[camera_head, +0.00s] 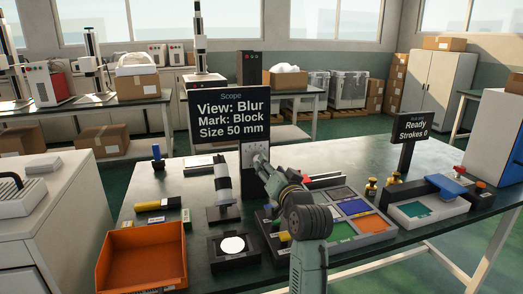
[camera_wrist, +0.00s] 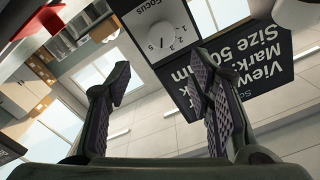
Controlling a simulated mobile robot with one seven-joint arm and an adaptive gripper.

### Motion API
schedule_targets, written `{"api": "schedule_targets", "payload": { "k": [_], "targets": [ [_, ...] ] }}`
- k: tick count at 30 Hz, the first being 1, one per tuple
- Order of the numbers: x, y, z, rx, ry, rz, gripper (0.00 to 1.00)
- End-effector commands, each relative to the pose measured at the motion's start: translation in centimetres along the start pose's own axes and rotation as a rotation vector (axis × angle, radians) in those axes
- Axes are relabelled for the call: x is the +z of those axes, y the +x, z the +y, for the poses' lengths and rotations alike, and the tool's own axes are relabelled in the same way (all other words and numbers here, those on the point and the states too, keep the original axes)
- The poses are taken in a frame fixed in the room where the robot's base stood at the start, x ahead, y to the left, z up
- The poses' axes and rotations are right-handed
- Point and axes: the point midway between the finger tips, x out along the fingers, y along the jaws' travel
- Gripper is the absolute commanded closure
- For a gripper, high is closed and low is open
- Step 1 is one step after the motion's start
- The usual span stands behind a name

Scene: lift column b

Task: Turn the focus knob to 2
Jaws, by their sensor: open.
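The focus knob (camera_wrist: 160,40) is a pale round knob on a white panel marked "Focus", with numerals around it, seen turned over in the wrist view. Which number it points to is too small to tell. In the head view the white panel (camera_head: 249,149) stands below the scope sign (camera_head: 228,110), which reads View: Blur, Mark: Block, Size 50 mm. My gripper (camera_wrist: 160,82) is open and empty, its two fingers apart, with the knob beyond and between them, not touching. In the head view my gripper (camera_head: 260,161) is close in front of the panel and hides part of it.
The scope tube (camera_head: 222,183) stands left of my arm, above a black stage with a white disc (camera_head: 233,245). An orange bin (camera_head: 145,256) is at the front left. A tray with coloured compartments (camera_head: 375,225) lies right of my arm. A "Ready" sign (camera_head: 409,126) stands farther right.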

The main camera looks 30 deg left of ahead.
Motion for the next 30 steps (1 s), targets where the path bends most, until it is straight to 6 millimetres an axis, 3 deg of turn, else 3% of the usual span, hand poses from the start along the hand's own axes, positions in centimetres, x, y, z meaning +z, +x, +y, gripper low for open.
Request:
{"api": "schedule_targets", "payload": {
  "k": [9,15,27,30],
  "targets": [
    [-0.1,6.0,-0.3,-0.002,-0.002,-0.001,0.52],
    [-0.1,8.6,-0.2,-0.002,-0.003,0.001,0.52],
    [0.0,9.4,-0.2,-0.002,-0.004,0.003,0.52],
    [0.0,9.4,-0.2,-0.002,-0.004,0.003,0.58]
  ]
}}
